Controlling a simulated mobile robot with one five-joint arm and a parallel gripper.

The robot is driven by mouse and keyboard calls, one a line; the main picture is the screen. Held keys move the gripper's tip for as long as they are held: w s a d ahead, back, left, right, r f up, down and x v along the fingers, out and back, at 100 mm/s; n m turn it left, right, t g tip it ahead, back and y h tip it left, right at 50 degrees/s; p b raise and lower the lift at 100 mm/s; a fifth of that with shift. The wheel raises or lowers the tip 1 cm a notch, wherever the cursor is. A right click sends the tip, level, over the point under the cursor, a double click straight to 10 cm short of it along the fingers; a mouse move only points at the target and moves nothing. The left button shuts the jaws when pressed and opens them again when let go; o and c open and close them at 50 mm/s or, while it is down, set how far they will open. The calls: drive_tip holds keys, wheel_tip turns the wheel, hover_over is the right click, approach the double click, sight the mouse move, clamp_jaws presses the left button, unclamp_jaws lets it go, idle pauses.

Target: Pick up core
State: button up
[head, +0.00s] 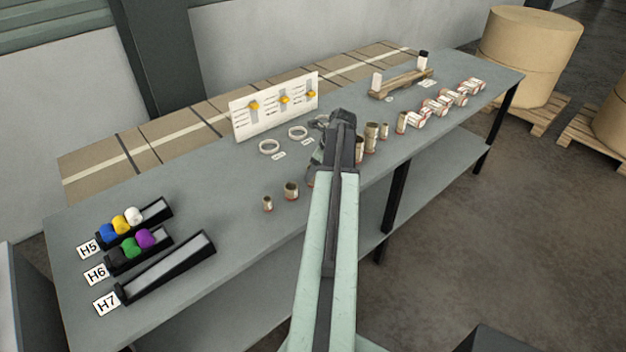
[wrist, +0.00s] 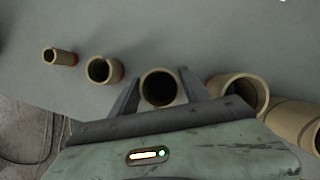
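Several brown cardboard cores stand upright in a row along the table's front edge. Two small ones, one shorter (head: 267,204) and one wider (head: 291,191), stand left of my gripper in the head view. In the wrist view, one core (wrist: 158,104) sits between my fingertips, its open top facing the camera. My gripper (wrist: 158,82) is open around it, with a narrow gap seeming to show on each side. Two smaller cores (wrist: 60,57) (wrist: 103,70) lie to the left, and larger ones (wrist: 240,91) to the right. In the head view my arm hides the core between the fingers.
Two white rings (head: 269,147) and a white panel (head: 275,105) stand behind. Red-and-white rolls (head: 441,104) and a wooden stand (head: 402,83) are right.

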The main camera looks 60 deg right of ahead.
drive_tip(key=c, duration=0.9)
drive_tip(key=s+r+p, duration=0.1)
drive_tip(key=s, duration=0.4)
drive_tip(key=s+r+p, duration=0.2)
drive_tip(key=s, duration=0.3)
drive_tip(key=s+r+p, duration=0.2)
drive_tip(key=s, duration=0.4)
